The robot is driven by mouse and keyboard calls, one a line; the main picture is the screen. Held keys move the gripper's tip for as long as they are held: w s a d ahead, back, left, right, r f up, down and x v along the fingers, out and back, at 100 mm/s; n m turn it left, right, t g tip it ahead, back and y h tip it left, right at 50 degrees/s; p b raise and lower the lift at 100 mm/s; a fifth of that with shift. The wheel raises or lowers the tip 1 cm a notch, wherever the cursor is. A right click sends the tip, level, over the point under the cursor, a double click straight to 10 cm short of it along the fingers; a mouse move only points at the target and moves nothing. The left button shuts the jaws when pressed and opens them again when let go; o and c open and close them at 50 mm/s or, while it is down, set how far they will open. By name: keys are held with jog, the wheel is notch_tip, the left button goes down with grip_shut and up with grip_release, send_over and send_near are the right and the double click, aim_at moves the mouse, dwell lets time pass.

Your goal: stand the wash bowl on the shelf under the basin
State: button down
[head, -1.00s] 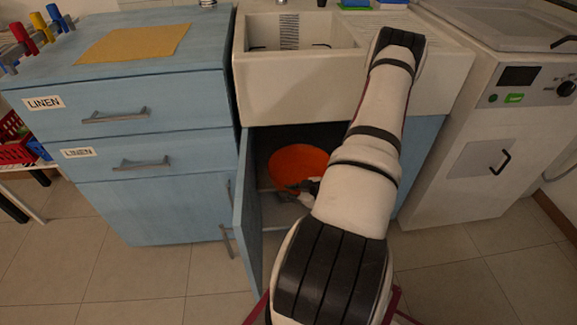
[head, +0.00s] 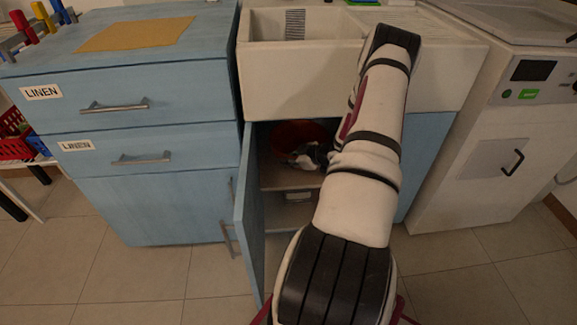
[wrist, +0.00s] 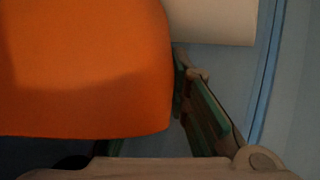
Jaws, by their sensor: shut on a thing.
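The wash bowl (head: 296,132) is inside the open cupboard under the basin, dark red in the shadow. It shows large and orange at the left of the wrist view (wrist: 85,75). My gripper (head: 308,160) is at the bowl's near side, shut on it. A green-padded finger shows beside the bowl in the wrist view; the exact grip point is hidden. The shelf (head: 280,181) is a brown board below the bowl and gripper. I cannot tell whether the bowl touches it. The white basin (head: 300,85) is above the cupboard.
The blue cupboard door (head: 251,220) stands open towards me, left of my arm. A blue drawer unit (head: 120,135) is left of the opening. A white machine (head: 480,150) stands at the right. A lower space lies beneath the shelf.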

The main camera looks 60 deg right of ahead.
notch_tip(320, 180, down, 2)
jog(key=shift+f+b, duration=0.2)
jog(key=shift+b, duration=0.2)
jog(key=shift+r, duration=0.1)
jog(key=c, duration=1.5)
grip_release()
jog(key=shift+c, duration=0.2)
